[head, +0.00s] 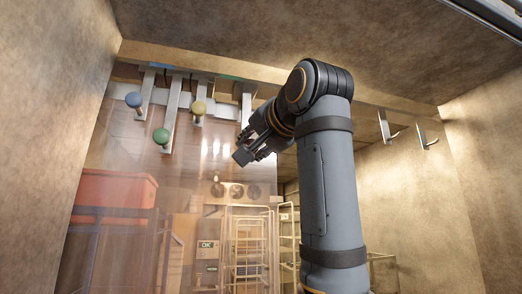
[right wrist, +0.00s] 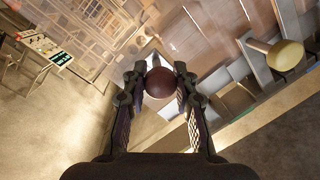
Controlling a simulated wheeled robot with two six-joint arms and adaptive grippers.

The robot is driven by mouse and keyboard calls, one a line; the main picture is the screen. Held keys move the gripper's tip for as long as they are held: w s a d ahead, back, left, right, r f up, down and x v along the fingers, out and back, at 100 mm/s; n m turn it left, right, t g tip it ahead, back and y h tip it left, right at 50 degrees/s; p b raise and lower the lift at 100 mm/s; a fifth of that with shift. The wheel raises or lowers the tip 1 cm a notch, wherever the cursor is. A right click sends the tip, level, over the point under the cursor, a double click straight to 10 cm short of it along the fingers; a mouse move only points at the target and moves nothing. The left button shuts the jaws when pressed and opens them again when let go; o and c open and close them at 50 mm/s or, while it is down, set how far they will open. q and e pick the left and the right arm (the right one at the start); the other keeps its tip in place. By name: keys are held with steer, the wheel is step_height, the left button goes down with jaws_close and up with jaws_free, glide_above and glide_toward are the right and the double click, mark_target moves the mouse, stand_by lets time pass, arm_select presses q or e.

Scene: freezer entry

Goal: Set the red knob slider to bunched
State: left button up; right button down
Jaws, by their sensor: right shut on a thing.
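The red knob (right wrist: 160,83) shows dark red between the fingers of my right gripper (right wrist: 159,80) in the right wrist view. The gripper is shut on it. In the head view my right gripper (head: 244,152) is at the upper middle, at the right end of the row of knobs, and hides the red knob. A metal slider plate (head: 246,104) shows just above the gripper. The marks for the slider's settings cannot be read. My left gripper is in neither view.
Blue (head: 134,100), green (head: 161,136) and yellow (head: 198,108) knobs sit on metal plates to the left. Clear strips hang below the beam (head: 215,62). Two empty hooks (head: 386,127) are on the right wall. A red bin (head: 115,188) and wire racks (head: 250,245) stand beyond.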

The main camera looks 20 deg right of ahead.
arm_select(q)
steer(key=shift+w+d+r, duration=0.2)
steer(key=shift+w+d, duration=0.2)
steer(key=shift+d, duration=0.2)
arm_select(e)
steer(key=a, duration=0.5)
steer(key=shift+s+a+r, duration=0.1)
steer(key=c, duration=1.4)
jaws_free()
steer(key=o, duration=0.4)
steer(key=shift+a, duration=0.25)
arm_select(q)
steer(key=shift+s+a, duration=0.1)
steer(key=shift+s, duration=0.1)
